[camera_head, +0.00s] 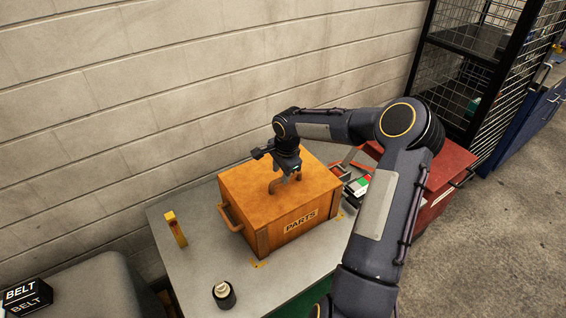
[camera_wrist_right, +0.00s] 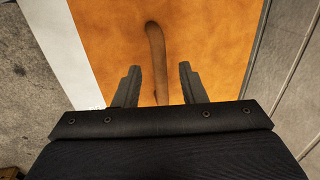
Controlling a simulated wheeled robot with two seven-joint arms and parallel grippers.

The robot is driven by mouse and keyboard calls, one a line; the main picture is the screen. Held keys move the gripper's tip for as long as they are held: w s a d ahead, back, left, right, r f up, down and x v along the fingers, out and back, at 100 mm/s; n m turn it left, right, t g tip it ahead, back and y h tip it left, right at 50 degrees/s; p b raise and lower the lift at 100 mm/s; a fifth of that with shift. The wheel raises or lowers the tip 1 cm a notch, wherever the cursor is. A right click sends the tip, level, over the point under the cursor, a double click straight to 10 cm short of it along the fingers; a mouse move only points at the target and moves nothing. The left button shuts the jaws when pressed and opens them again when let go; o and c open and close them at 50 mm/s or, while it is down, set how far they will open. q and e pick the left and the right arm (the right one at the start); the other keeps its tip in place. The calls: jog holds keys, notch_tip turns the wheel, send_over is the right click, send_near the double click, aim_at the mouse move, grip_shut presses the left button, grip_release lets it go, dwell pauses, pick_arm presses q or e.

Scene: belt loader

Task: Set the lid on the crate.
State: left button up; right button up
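The orange wooden crate (camera_head: 280,233) with a PARTS label stands on the grey table. Its orange lid (camera_head: 245,184) lies over the crate top and looks flat and about square with it. The lid's brown handle (camera_head: 275,187) stands up near the middle, partly behind my right gripper (camera_head: 290,176). In the right wrist view the handle (camera_wrist_right: 157,50) runs between the two fingers of that gripper (camera_wrist_right: 157,84). The fingers are spread, with a gap on each side of the handle. My left gripper is in neither view.
A yellow block (camera_head: 175,229) and a dark round container with a white top (camera_head: 223,294) stand on the table (camera_head: 195,265). A red box (camera_head: 435,178) and a black wire rack (camera_head: 460,90) are at the right. A brick wall stands behind.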

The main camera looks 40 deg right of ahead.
jog(key=b+v, duration=0.1)
jog(key=v, duration=0.6)
jog(key=s+a+r+n, duration=0.7)
jog(key=s+a+n, duration=0.15)
jog(key=a, duration=0.25)
jog(key=s+a+n+t+y, duration=0.1)
jog(key=s+a+n+y, duration=0.1)
jog(key=s+a+n, duration=0.2)
jog(key=s+a+f+n+t+y, duration=0.1)
jog(key=s+a+n, duration=0.4)
jog(key=s, duration=0.8)
jog(key=a+t+y, duration=0.1)
jog(key=a, duration=0.2)
jog(key=shift+f, duration=0.15)
jog(key=shift+f, duration=0.1)
jog(key=shift+f+b, duration=0.95)
jog(key=shift+b, duration=0.1)
